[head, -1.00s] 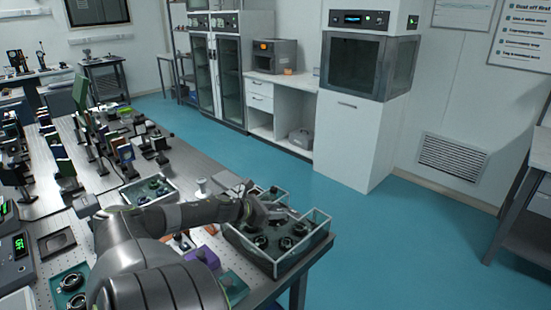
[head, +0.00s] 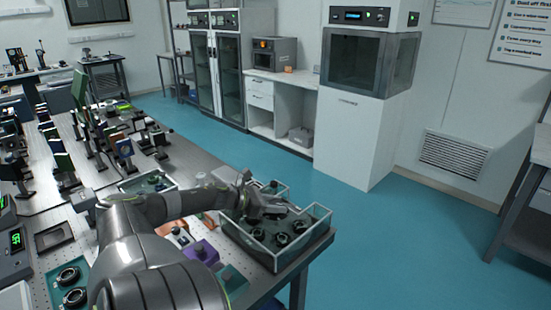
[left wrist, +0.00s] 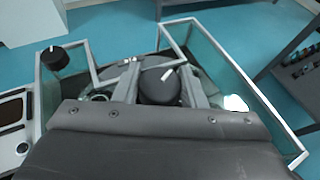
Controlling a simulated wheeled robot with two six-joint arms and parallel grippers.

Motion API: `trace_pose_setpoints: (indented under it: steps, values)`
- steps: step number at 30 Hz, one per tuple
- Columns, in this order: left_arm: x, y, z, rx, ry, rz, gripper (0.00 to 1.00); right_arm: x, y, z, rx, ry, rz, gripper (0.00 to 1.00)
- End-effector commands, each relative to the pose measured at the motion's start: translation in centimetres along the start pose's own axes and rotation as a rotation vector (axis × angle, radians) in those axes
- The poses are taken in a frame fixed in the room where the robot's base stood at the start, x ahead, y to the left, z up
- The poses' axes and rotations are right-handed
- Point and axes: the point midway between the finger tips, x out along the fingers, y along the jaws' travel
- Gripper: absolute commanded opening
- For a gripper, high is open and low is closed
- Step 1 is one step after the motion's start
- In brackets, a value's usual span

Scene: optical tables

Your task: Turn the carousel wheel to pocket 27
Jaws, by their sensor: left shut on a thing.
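A clear-walled case with a metal rim (head: 319,228) stands at the table's near right corner in the head view, with several dark round parts (head: 283,238) inside. My left gripper (head: 272,209) reaches in over it from the left. In the left wrist view, my left gripper (left wrist: 160,80) has its two fingers on either side of a round black knob (left wrist: 158,88) with a white mark and is shut on it. A second black knob (left wrist: 67,60) with a white mark stands apart to the left. I cannot read pocket numbers. My right gripper is not in view.
A smaller clear-walled tray (head: 147,187) stands behind my left arm. A purple block (head: 202,252) and a teal tray with a black ring (head: 70,281) lie nearer. Optical mounts crowd the table at the left. Blue floor (head: 390,240) is open to the right.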

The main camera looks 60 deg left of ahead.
Motion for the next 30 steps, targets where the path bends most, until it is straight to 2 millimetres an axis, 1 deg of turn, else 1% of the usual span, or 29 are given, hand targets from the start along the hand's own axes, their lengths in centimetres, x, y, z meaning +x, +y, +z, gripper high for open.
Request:
trace_pose_setpoints:
  steps: [2, 3, 8, 16, 20, 26, 30]
  values:
    - [0.0, -0.1, -0.2, 0.0, 0.002, -0.001, 0.0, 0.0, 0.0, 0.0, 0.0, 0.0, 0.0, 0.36]
    - [0.0, -0.1, -0.2, 0.0, 0.002, -0.001, 0.39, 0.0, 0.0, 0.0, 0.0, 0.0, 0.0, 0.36]
    - [0.0, 0.0, -0.1, 0.0, 0.002, 0.0, 0.59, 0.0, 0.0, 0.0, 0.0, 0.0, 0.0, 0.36]
    - [0.0, 0.0, -0.1, 0.0, 0.001, 0.0, 0.59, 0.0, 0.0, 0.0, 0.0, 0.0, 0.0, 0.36]
    - [-0.5, 0.0, 0.0, 0.0, 0.003, 0.0, 0.59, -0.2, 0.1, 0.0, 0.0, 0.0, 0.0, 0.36]
    - [-2.7, 0.0, 0.0, 0.001, 0.007, 0.0, 0.59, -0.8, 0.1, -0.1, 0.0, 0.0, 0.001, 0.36]
    - [-5.0, 0.0, 0.1, -0.001, 0.008, 0.0, 0.59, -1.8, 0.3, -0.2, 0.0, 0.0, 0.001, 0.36]
